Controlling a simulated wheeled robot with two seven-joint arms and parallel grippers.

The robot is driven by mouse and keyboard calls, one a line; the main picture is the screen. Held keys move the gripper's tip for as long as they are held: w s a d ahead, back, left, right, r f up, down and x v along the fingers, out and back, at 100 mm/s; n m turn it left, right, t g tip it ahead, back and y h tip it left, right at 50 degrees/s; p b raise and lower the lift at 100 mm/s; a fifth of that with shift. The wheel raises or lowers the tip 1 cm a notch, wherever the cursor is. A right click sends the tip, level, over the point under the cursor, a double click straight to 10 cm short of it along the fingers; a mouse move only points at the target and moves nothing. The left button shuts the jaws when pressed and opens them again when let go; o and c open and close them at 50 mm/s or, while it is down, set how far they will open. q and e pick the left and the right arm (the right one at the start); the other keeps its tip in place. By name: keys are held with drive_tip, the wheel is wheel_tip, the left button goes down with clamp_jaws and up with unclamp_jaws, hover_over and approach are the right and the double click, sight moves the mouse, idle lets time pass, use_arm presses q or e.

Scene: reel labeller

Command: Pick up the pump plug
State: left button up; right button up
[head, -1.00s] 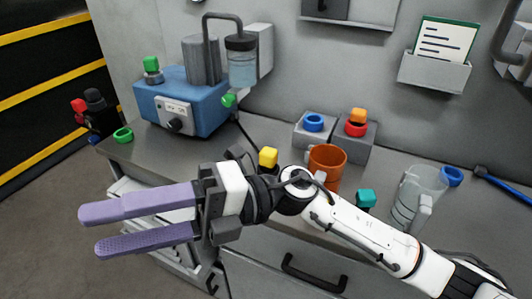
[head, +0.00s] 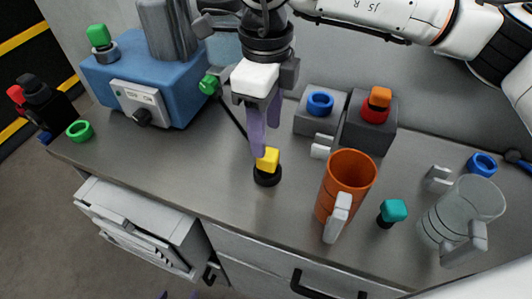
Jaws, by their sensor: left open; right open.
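No label marks the pump plug. A yellow-topped plug with a round black base (head: 267,160) stands upright on the grey counter. A green plug (head: 208,84) sits at the right side of the blue pump box (head: 190,88), with a black cord running from it. My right gripper (head: 264,135) points down just above the yellow-topped plug, its purple fingers open. One fingertip overlaps the plug's top left edge; I cannot tell whether it touches. Only the purple fingertips of my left gripper (head: 178,295) show at the bottom edge, apart and empty.
An orange mug (head: 345,182) stands right of the yellow-topped plug, then a teal-topped plug (head: 393,212) and a clear jug (head: 460,212). Grey blocks (head: 369,135) stand behind. A green ring (head: 79,130) lies at the left. The counter left of the yellow-topped plug is clear.

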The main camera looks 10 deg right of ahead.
sight(268, 152)
drive_tip(key=shift+s+f, duration=0.15)
drive_tip(key=shift+f, duration=0.9)
wheel_tip(268, 152, down, 4)
drive_tip(key=shift+s+d+f+p, duration=0.15)
drive_tip(key=shift+f+p, duration=0.1)
drive_tip(key=shift+p, duration=0.45)
drive_tip(key=shift+f, duration=0.35)
use_arm(q)
drive_tip(key=shift+w+r, duration=0.25)
drive_tip(key=shift+r, duration=0.3)
drive_tip(key=shift+w+r, duration=0.25)
drive_tip(key=shift+r, duration=0.25)
use_arm(e)
drive_tip(key=shift+c, duration=0.4)
drive_tip(key=c, duration=1.1)
use_arm(q)
drive_tip(key=shift+s+f, duration=0.2)
drive_tip(key=shift+s, duration=0.15)
